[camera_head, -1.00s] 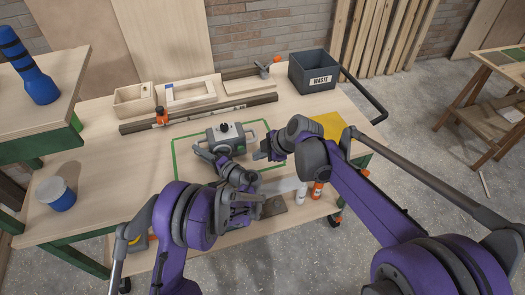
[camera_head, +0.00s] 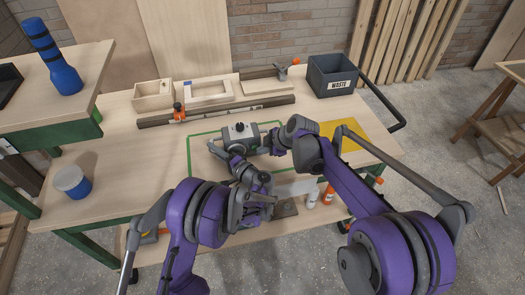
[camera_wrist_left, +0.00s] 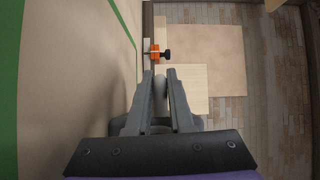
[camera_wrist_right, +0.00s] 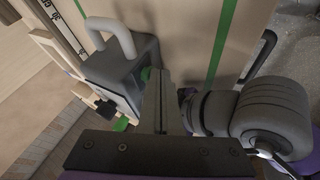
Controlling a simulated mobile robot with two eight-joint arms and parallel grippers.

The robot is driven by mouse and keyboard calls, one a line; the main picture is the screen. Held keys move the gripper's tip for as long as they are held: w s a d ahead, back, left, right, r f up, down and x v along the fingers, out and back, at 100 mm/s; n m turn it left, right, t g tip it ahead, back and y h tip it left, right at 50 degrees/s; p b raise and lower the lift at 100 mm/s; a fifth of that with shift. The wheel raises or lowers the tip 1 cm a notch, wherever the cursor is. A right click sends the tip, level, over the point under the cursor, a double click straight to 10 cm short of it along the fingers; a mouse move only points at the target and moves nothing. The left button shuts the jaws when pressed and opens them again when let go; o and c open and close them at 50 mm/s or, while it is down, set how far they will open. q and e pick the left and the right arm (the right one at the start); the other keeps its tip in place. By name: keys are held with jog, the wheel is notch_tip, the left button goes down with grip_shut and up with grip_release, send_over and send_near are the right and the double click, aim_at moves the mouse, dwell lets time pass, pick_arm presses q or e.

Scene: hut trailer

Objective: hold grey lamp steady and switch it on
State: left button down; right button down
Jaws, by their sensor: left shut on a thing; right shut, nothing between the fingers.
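In the left wrist view my left gripper (camera_wrist_left: 160,80) is shut on a rounded grey bar, apparently the lamp's handle. My right gripper (camera_head: 274,142) is at the lamp's right side. In the right wrist view the lamp (camera_wrist_right: 122,68) shows a raised handle, and my right gripper (camera_wrist_right: 158,75) is shut and empty. Its tips are close to a small green part; contact is unclear.
A long rail with an orange clamp (camera_head: 178,110) and wooden trays (camera_head: 208,92) lie behind the lamp. A waste bin (camera_head: 332,75) stands at the back right. Bottles (camera_head: 312,197) stand in front, below my right arm.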

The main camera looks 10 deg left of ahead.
jog(key=shift+w+a, duration=0.35)
jog(key=shift+w, duration=0.5)
jog(key=shift+s, duration=0.1)
jog(key=s, duration=0.1)
jog(key=s+d, duration=0.1)
jog(key=s+d+r, duration=0.1)
jog(key=s, duration=0.1)
jog(key=shift+s, duration=0.1)
jog(key=v, duration=0.8)
jog(key=shift+d+r, duration=0.3)
pick_arm(q)
jog(key=c, duration=0.7)
grip_release()
